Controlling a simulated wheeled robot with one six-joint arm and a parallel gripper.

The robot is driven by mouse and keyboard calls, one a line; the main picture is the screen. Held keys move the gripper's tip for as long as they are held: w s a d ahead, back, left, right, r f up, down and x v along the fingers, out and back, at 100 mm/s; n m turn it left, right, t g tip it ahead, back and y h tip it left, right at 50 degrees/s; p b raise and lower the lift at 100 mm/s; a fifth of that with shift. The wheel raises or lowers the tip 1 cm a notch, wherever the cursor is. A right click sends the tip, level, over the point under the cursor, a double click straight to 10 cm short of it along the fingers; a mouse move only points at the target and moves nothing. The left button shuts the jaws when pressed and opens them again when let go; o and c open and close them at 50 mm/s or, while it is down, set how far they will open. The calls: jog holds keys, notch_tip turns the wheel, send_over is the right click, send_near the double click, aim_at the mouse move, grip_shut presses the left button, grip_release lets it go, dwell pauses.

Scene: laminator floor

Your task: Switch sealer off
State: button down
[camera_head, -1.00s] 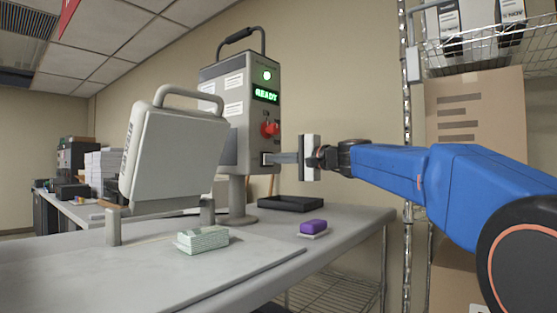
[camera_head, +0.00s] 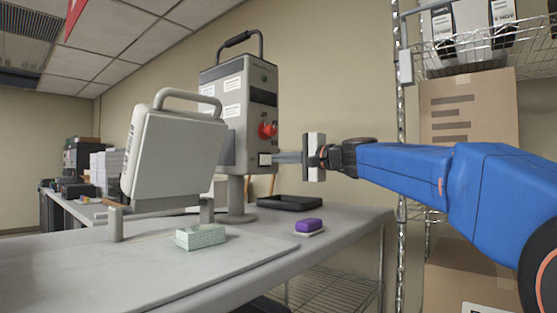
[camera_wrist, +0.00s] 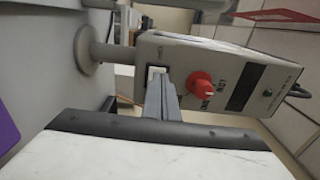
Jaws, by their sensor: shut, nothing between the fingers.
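The sealer's grey control box (camera_head: 226,135) stands on a post at the back of the bench. Its display (camera_head: 262,96) and the round lamp (camera_head: 264,78) above it are dark. A red knob (camera_head: 268,130) sits below the display and also shows in the wrist view (camera_wrist: 201,85). Near the bottom of the front face is a white rocker switch (camera_head: 264,160), seen also in the wrist view (camera_wrist: 155,73). My gripper (camera_head: 276,158) is shut and empty, its fingertips (camera_wrist: 159,84) right at the switch. I cannot tell whether they still press on it.
A white press head with a handle (camera_head: 172,155) stands left of the box. On the grey bench (camera_head: 140,270) are a pale green block (camera_head: 201,236), a purple block (camera_head: 309,225) and a black tray (camera_head: 290,202). A wire shelf with cartons (camera_head: 470,110) stands at right.

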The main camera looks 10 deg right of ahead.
jog(key=a+v, duration=0.1)
jog(key=v, duration=0.8)
jog(key=shift+s, duration=0.4)
jog(key=shift+a, duration=0.15)
